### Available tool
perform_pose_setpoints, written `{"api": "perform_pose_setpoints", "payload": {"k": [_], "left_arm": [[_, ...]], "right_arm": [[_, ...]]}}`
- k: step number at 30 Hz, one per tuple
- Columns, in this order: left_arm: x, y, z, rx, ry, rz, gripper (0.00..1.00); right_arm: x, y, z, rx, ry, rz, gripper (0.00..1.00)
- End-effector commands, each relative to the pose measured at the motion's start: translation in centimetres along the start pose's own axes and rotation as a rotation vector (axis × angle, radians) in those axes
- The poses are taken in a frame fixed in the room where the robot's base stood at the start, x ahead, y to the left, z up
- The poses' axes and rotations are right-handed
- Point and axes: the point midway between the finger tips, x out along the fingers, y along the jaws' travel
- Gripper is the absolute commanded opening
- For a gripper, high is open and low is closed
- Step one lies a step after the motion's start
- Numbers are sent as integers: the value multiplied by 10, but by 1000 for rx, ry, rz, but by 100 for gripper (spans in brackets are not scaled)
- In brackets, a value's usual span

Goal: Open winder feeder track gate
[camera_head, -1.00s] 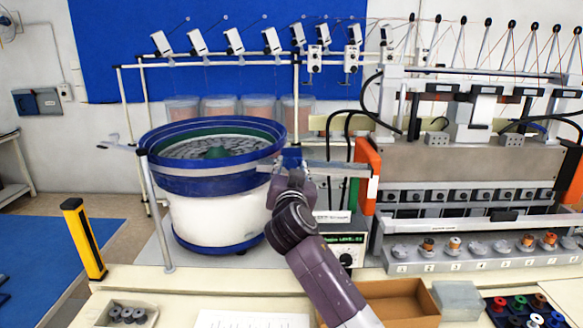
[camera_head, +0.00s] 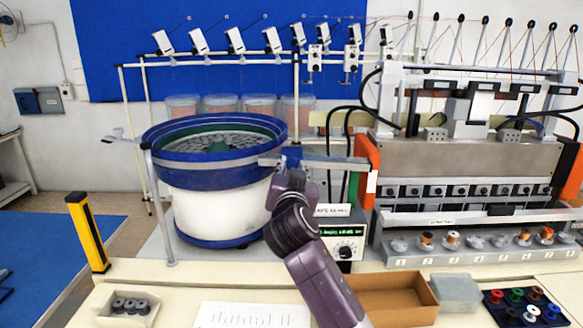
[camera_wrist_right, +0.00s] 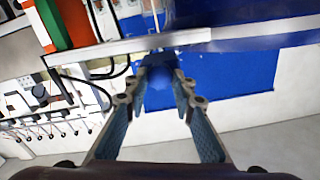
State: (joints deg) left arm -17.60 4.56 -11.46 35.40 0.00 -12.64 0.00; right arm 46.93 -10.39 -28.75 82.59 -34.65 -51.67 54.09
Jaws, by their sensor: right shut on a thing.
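The grey feeder track (camera_head: 335,164) runs from the blue-rimmed bowl feeder (camera_head: 215,178) across to the orange-sided winder (camera_head: 460,166). A small blue piece, which looks like the track gate (camera_head: 291,152), stands at the track near the bowl's right edge. My right gripper (camera_head: 288,168) is at this piece, its fingers mostly hidden by its own wrist. In the right wrist view, the fingertips (camera_wrist_right: 160,82) are closed in on the blue gate (camera_wrist_right: 160,65), under the track edge (camera_wrist_right: 130,46). Whether the gate has turned or lifted I cannot tell. My left gripper is not in view.
A control box with a green display (camera_head: 342,238) stands below the track, close to my right arm. A cardboard box (camera_head: 395,305), a clear container (camera_head: 456,293) and a spool tray (camera_head: 525,308) sit on the front table. A yellow post (camera_head: 88,235) stands at left.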

Motion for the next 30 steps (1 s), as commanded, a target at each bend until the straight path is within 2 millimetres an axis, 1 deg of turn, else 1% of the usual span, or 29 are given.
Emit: {"api": "perform_pose_setpoints", "payload": {"k": [3,4,8,13,17,19,23,30], "left_arm": [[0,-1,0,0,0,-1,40],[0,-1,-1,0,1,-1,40],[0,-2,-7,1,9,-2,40],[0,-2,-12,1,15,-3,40],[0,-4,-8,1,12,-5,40],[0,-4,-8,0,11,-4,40],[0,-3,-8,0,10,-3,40],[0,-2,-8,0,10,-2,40]], "right_arm": [[0,-2,0,0,0,-4,0],[0,-2,0,0,0,-4,27],[0,-2,0,0,1,-4,41],[0,-2,-1,0,1,-4,41],[-1,-2,-1,0,1,-4,41],[-5,-2,0,0,1,-4,41],[-19,-2,0,3,0,-6,41],[-55,-2,0,3,1,-5,41]]}}
